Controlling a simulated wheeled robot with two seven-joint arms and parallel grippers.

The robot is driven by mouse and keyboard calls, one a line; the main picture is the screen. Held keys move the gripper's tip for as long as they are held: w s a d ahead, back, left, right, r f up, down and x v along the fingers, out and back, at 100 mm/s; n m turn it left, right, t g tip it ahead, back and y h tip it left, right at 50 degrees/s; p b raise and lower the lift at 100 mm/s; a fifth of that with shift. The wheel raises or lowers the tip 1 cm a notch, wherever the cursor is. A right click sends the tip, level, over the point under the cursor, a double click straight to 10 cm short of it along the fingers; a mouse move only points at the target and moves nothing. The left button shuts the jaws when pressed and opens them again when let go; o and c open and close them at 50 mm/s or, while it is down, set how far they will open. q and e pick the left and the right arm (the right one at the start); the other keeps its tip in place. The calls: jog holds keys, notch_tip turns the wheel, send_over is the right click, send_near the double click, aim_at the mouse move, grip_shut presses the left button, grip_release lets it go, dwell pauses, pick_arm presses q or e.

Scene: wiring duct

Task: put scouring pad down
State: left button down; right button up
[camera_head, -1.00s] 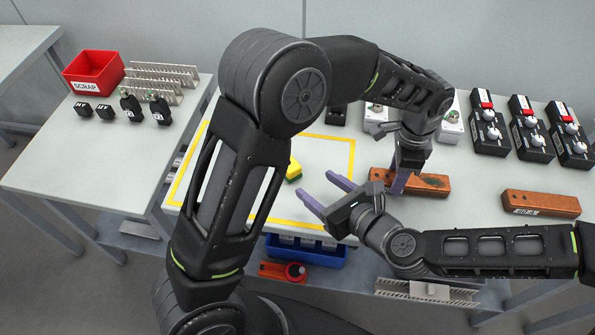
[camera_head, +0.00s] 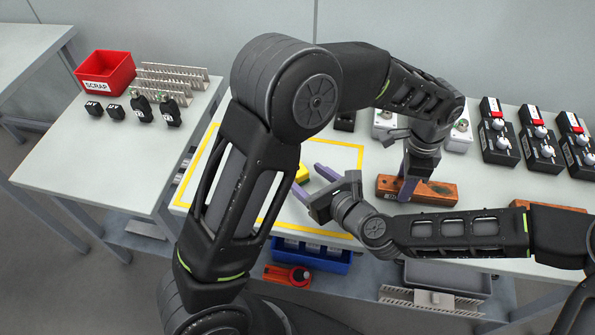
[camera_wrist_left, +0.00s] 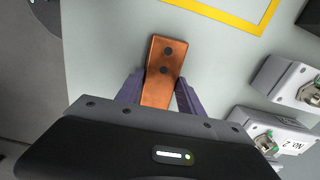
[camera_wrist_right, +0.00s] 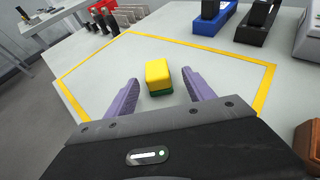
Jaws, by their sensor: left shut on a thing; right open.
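The scouring pad (camera_wrist_right: 158,76), yellow above and green below, lies on the table inside the yellow tape outline. In the head view its yellow part (camera_head: 302,173) is partly hidden by my arm. My right gripper (camera_head: 306,181) is open and empty, with its purple fingers reaching toward the pad. In the right wrist view the pad shows between and beyond the fingertips, and I cannot tell contact. My left gripper (camera_head: 405,188) is shut on a brown block (camera_wrist_left: 165,68) with dark holes, at the table's front part; the block appears to rest on the table.
Yellow tape (camera_wrist_right: 205,48) marks an area of the table. Black switch boxes (camera_head: 540,150) and white connector boxes (camera_head: 458,137) stand at the back right. A blue bin (camera_head: 312,257) is below the front edge. A red SCRAP bin (camera_head: 106,74) stands on the left table.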

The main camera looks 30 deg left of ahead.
aim_at(303, 176)
jog(key=x, duration=0.4)
jog(key=shift+s+a+f, duration=0.1)
jog(key=shift+a+f, duration=0.05)
jog(key=shift+a, duration=0.1)
jog(key=shift+c, duration=0.5)
grip_shut()
dwell(0.5)
notch_tip(303, 176, up, 10)
jog(key=shift+r, duration=0.1)
dwell(0.3)
dwell(0.4)
